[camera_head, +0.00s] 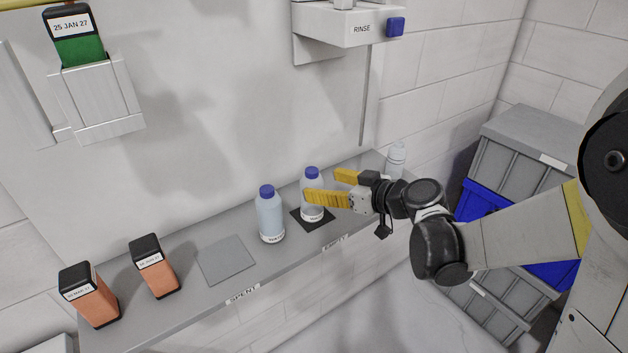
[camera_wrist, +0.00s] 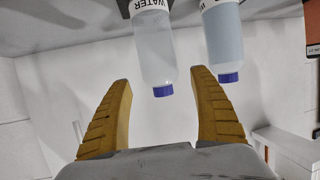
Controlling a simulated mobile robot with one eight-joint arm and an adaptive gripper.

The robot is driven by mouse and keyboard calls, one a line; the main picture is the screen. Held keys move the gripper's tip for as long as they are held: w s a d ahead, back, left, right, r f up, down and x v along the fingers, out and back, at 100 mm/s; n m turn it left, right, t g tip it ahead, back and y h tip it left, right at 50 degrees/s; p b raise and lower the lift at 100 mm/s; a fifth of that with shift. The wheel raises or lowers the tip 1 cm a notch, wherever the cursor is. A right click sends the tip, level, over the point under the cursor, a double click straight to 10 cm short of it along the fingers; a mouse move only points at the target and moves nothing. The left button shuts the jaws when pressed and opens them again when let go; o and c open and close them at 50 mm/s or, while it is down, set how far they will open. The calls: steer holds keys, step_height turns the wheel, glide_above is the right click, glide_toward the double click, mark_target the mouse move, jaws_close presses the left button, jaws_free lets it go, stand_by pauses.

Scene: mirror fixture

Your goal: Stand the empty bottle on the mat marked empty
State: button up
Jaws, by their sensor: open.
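A pale, see-through bottle with a blue cap (camera_head: 312,180) stands upright on a dark mat (camera_head: 298,216); it looks empty. A shelf-edge label (camera_head: 335,243) near that mat seems to read EMPTY. A bottle with bluish contents and a blue cap (camera_head: 270,218) stands to its left. My gripper (camera_head: 322,185) is open at the pale bottle, its near finger crossing in front of it. In the wrist view, the picture is upside down; the pale bottle (camera_wrist: 154,50) shows between the spread fingertips, with gaps on both sides. The bluish bottle (camera_wrist: 224,38) is outside the right finger.
A clear bottle (camera_head: 396,160) stands at the shelf's right end, behind my gripper. A bare grey mat (camera_head: 226,260) lies left, by a SPENT label (camera_head: 243,294). Two orange, black-topped packs (camera_head: 95,298) (camera_head: 156,268) stand farther left. A RINSE unit (camera_head: 350,28) hangs above. Crates (camera_head: 530,150) are right.

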steer(key=s+d+r+m+g+h, duration=0.1)
steer(key=s+d+m+h, duration=0.3)
steer(key=s+d, duration=0.3)
steer(key=s+d+m+g+h, duration=0.1)
steer(key=s+d+m+h, duration=0.4)
steer(key=s, duration=1.2)
steer(key=d+p, duration=0.1)
steer(key=d, duration=0.2)
steer(key=shift+s+d+r+g+h, duration=0.2)
steer(key=shift+r+g+h, duration=0.1)
steer(key=shift+r+h, duration=0.1)
